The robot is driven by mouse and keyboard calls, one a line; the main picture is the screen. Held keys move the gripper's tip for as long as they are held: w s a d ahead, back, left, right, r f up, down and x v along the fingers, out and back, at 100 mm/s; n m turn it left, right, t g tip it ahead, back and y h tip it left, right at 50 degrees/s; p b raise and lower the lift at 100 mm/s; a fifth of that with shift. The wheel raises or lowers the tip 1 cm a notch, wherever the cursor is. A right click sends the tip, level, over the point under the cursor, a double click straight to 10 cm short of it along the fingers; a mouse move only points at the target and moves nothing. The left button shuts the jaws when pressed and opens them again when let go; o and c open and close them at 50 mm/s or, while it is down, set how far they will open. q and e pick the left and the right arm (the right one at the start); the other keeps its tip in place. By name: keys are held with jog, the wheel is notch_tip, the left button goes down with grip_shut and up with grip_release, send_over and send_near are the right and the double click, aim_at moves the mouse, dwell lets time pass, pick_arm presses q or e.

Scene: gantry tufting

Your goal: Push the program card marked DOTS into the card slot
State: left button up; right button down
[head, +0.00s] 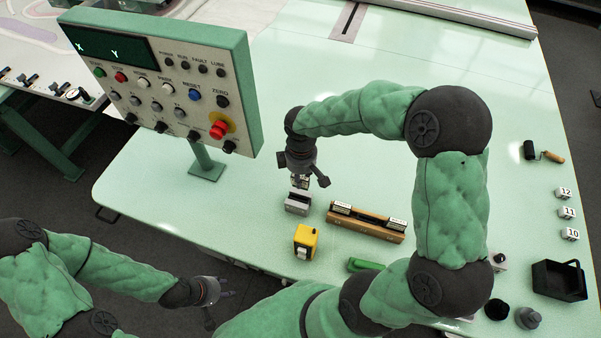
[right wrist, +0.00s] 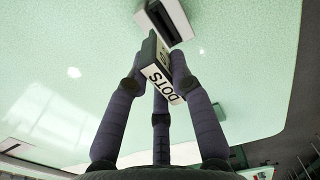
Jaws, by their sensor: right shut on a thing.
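The DOTS card (right wrist: 160,77), with a white label and dark edge, is between the dark fingers of my right gripper (right wrist: 157,82) in the right wrist view. In the head view my right gripper (head: 300,180) points down over the grey card slot block (head: 298,204), shut on the card. The slot block (right wrist: 166,18) shows a dark slot in the wrist view. The card's far end is close to the block; I cannot tell whether it touches or enters. My left gripper (head: 208,291) is low at the left, off the table's front edge, too small to read.
A brown card rack (head: 366,225) holding cards stands right of the slot block. A yellow device (head: 305,242) stands in front. The control panel (head: 165,85) rises at the left on a post. A black bin (head: 558,281) and numbered blocks (head: 568,212) are at the right.

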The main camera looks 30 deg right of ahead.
jog(key=shift+a, duration=0.25)
jog(key=shift+f, duration=0.1)
jog(key=b, duration=0.4)
send_over(299, 196)
jog(key=shift+f, duration=2.55)
jog(key=shift+s, duration=0.1)
jog(key=shift+f+b, duration=0.95)
jog(key=shift+f, duration=0.5)
